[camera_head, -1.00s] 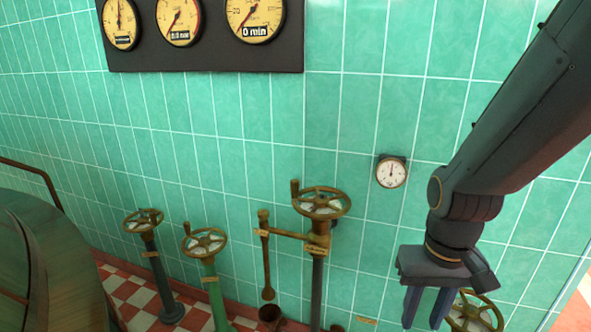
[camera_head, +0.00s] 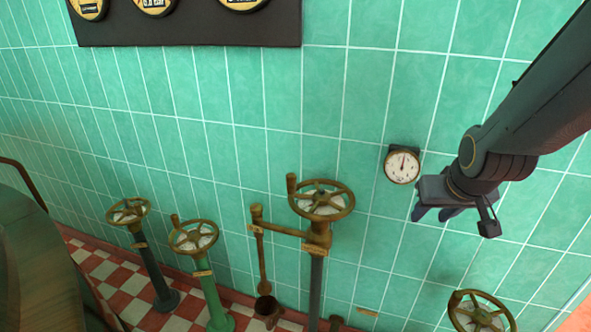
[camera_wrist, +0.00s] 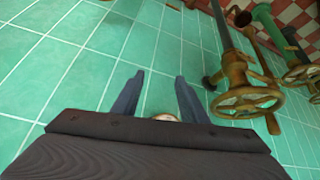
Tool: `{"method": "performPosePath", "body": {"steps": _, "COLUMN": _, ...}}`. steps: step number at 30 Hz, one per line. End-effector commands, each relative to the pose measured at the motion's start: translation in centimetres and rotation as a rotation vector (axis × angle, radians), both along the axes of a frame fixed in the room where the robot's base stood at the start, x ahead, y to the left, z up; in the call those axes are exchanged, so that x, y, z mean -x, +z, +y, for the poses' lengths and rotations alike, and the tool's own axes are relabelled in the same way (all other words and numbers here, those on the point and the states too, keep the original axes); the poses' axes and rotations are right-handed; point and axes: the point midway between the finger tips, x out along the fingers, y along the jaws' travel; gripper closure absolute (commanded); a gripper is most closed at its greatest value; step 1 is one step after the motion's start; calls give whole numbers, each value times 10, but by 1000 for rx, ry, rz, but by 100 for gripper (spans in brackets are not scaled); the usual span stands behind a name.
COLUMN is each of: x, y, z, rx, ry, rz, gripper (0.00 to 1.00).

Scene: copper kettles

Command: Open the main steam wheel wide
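Several brass handwheels stand along the tiled wall in the head view. One wheel (camera_head: 128,211) is on a dark post and one (camera_head: 193,237) on a green post. A taller wheel (camera_head: 321,200) with an upright knob is near the middle, and another wheel (camera_head: 480,311) is at the lower right. Their small plates are unreadable, so I cannot tell which is the main steam wheel.
A small round gauge (camera_head: 402,166) is on the wall, left of my gripper. A dark gauge panel (camera_head: 190,33) hangs above. A brass side arm with a hanging rod (camera_head: 262,255) juts from the tall post. A large rounded body (camera_head: 45,265) fills the lower left.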

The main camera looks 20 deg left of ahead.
Motion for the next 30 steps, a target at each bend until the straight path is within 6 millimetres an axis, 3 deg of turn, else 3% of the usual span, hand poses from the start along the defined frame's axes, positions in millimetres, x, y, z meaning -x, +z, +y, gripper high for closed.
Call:
{"method": "performPosePath", "body": {"steps": 1, "x": -25, "y": 21, "z": 15, "rx": -6, "ry": 36, "rz": -97, "gripper": 61}}
{"method": "performPosePath", "body": {"steps": 3, "x": -58, "y": 48, "z": 34, "rx": -17, "ry": 81, "rz": -232, "gripper": 61}}
{"method": "performPosePath", "body": {"steps": 8, "x": -110, "y": 113, "z": 78, "rx": -47, "ry": 166, "rz": -504, "gripper": 61}}
{"method": "performPosePath", "body": {"steps": 17, "x": -122, "y": 71, "z": 188, "rx": -189, "ry": 247, "rz": -689, "gripper": 61}}
{"method": "performPosePath", "body": {"steps": 21, "x": -107, "y": 45, "z": 246, "rx": -268, "ry": 287, "rz": -802, "gripper": 61}}
{"method": "performPosePath", "body": {"steps": 24, "x": -89, "y": 31, "z": 279, "rx": -321, "ry": 310, "rz": -882, "gripper": 61}}
{"method": "performPosePath", "body": {"steps": 30, "x": -57, "y": 12, "z": 312, "rx": -383, "ry": 339, "rz": -983, "gripper": 61}}
